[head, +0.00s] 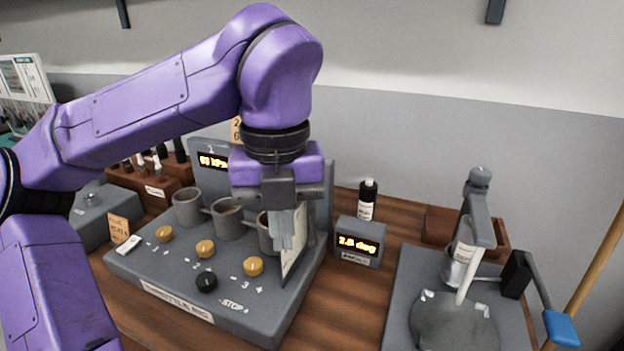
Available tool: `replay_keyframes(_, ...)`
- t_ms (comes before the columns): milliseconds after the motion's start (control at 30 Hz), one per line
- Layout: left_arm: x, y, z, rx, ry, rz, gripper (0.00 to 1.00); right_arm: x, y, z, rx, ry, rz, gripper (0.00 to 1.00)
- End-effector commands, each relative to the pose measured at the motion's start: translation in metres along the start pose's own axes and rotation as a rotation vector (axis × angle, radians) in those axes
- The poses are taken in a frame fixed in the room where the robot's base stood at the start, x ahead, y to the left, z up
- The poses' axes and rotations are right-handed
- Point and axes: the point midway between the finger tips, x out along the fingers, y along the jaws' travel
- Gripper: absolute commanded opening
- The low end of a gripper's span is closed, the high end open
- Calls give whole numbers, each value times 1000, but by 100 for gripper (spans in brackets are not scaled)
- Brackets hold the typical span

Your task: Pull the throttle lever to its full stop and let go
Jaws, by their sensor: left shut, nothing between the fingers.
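The grey throttle rig (225,318) stands on the wooden bench, with three grey cylinders, three yellow knobs (205,249), a black knob (207,282) and a "STOP" mark on its top. My left gripper (281,246) points down over the rig's right side. Its fingers are shut with nothing between them, in front of a pale upright plate (296,243). I cannot make out the throttle lever clearly; the gripper covers part of that side. I cannot tell whether the fingers touch the plate. My right gripper is out of view.
A grey stand with a round plate (455,322) and a blue-ended handle (560,328) is at right. Bare bench lies between.

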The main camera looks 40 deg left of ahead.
Motion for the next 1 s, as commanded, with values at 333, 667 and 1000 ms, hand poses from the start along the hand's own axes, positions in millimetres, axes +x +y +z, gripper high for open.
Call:
replay_keyframes(333, 21, -6, 16, -3, 2, 0, 0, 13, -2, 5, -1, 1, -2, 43)
replay_keyframes(667, 22, -6, 17, -3, 1, -1, 0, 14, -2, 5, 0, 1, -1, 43)
replay_keyframes(1000, 45, -2, 20, -3, 1, -1, 0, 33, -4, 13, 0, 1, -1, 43)
